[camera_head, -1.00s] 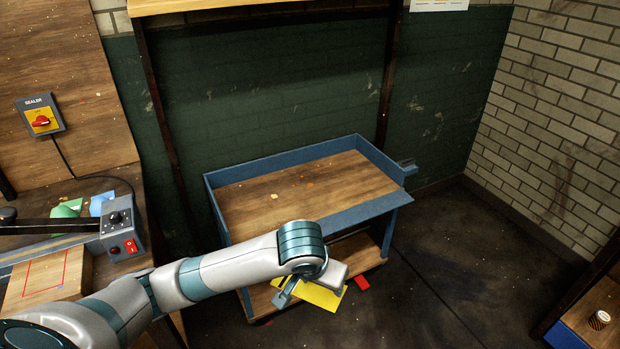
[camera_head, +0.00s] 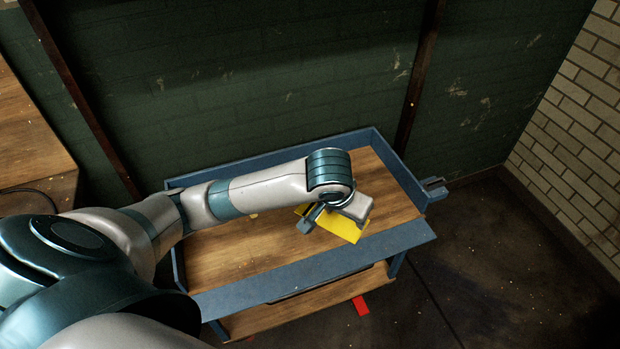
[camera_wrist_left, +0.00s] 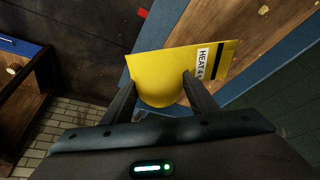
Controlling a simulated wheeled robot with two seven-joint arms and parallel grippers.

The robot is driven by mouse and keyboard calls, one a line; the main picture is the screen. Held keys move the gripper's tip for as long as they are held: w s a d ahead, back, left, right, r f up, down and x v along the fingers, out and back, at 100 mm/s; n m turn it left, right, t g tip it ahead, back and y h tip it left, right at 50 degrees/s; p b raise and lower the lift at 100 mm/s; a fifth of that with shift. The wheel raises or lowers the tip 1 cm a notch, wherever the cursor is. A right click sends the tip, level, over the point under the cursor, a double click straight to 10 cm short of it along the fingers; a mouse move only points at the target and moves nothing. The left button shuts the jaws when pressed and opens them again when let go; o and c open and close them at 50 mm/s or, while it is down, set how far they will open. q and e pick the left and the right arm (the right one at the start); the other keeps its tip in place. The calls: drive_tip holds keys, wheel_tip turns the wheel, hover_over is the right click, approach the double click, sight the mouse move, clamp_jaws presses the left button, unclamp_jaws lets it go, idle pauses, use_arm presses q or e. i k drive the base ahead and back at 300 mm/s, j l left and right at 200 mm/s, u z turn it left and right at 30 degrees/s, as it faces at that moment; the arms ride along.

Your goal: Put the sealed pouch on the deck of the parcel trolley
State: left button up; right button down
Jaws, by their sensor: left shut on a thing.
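The sealed pouch is a flat yellow packet (camera_head: 345,225) with a white label reading "HEAT" and a black stripe, which show in the left wrist view (camera_wrist_left: 180,65). My left gripper (camera_head: 332,214) is shut on one end of the pouch, with a finger on each side of it in the wrist view (camera_wrist_left: 160,90). In the head view the pouch appears over the right part of the trolley's upper deck. I cannot tell whether it touches the wood. The parcel trolley (camera_head: 310,270) has a blue frame and a wooden deck (camera_head: 225,250). The right gripper is out of view.
The deck has raised blue edges at the back and sides, and a blue strip along the front. A lower wooden shelf (camera_head: 290,309) sits beneath. A red piece (camera_head: 361,306) lies low beside it. The bare deck around the pouch is free. Dark floor (camera_head: 480,270) lies to the right.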

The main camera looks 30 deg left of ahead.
sight(281, 219)
drive_tip(key=i, duration=1.05)
drive_tip(key=u, duration=1.4)
